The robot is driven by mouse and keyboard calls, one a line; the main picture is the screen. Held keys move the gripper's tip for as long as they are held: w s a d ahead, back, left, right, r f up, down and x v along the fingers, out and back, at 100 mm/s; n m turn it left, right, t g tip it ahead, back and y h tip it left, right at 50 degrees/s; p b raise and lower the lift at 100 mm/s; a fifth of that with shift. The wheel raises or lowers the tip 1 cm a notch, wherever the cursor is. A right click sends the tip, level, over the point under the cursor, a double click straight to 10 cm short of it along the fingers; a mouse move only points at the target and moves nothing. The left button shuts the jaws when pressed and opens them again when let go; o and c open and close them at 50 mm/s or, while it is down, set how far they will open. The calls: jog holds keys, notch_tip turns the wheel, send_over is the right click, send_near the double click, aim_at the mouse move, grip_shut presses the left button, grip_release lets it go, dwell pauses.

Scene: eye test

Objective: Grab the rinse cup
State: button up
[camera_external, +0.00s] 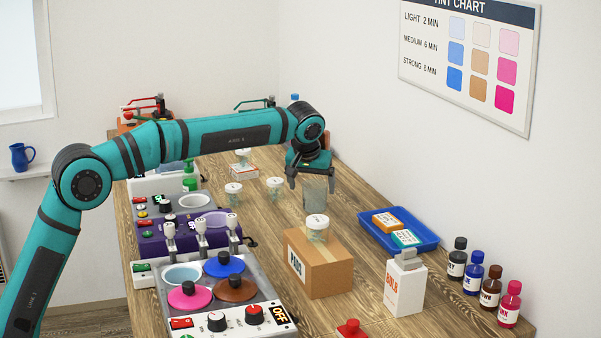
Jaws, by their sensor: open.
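My gripper (312,184) points down over the right half of the wooden table, with its two fingers apart. A clear, empty-looking tumbler (316,197) stands just below and between the fingertips in this view; I cannot tell whether they touch it. Several clear cups with white lids are also in view: one on a cardboard box (318,270), others on the table left of my gripper, such as this lidded cup (275,188). No cup has a readable "rinse" label, so I cannot tell for sure which is the rinse cup.
A multi-pot heater (250,270) with knobs and levers stands at the front left, a purple unit (160,240) behind it. A blue tray (425,242) holds two packets. A white carton (405,290) and several dye bottles (474,272) stand at the right.

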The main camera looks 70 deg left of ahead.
aim_at(315, 195)
jog(key=shift+w+x, duration=0.15)
jog(key=shift+x, duration=1.15)
jog(key=shift+w+x, duration=0.1)
jog(key=shift+x, duration=1.25)
jog(key=shift+r, duration=0.1)
jog(key=shift+c, duration=0.2)
jog(key=c, duration=1)
